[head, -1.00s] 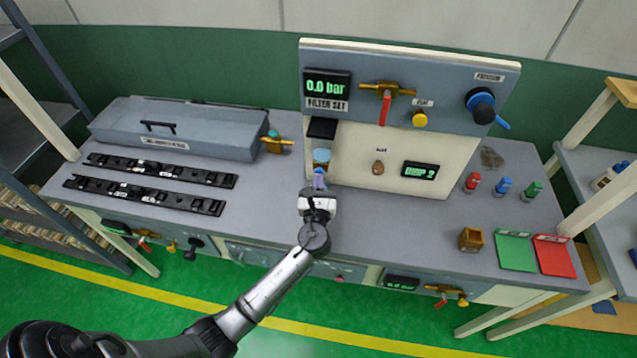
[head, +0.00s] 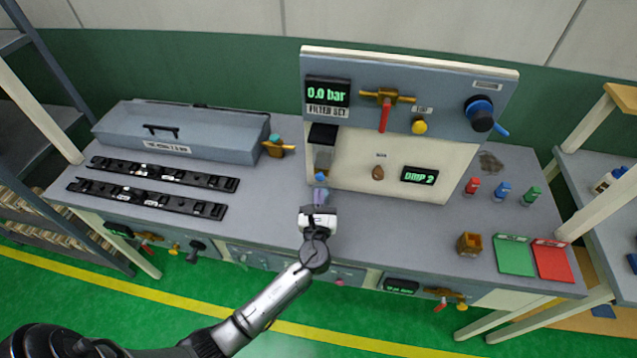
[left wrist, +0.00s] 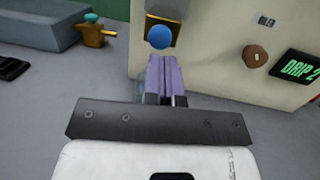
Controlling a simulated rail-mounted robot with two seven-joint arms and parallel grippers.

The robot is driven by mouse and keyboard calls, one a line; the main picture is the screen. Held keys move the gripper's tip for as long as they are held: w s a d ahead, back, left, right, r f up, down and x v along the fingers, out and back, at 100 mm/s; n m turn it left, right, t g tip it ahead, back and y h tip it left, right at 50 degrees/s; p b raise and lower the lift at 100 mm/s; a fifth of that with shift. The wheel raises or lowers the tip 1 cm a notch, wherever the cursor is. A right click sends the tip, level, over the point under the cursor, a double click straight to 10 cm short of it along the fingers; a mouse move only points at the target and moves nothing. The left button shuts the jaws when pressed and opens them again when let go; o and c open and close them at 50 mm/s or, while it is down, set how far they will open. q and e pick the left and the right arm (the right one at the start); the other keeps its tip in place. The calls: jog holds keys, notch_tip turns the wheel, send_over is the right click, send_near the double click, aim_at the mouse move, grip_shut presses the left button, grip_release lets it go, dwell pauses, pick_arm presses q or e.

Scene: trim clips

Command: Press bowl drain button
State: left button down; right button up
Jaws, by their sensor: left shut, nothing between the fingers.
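A round blue button (head: 321,177) sits at the bottom of a filter bowl (head: 323,155) on the left of the upright panel. In the left wrist view the blue button (left wrist: 160,37) shows just beyond my fingertips, under a brass-coloured part. My left gripper (head: 320,194) is shut and empty, its purple fingers pointing at the button from the front. In the left wrist view the fingers (left wrist: 161,66) are pressed together, slightly below the button in the picture. They look close to it; I cannot tell the exact gap. My right gripper is out of view.
The panel carries a "0.0 bar" display (head: 328,92), a red-handled valve (head: 385,112), a yellow knob (head: 419,126), a brown knob (head: 378,173) and a "DRIP 2" display (head: 420,175). A grey case (head: 180,130) and black clip strips lie left.

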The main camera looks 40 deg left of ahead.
pick_arm(q)
jog(key=v, duration=1)
jog(key=shift+b, duration=0.3)
jog(key=shift+w, duration=0.1)
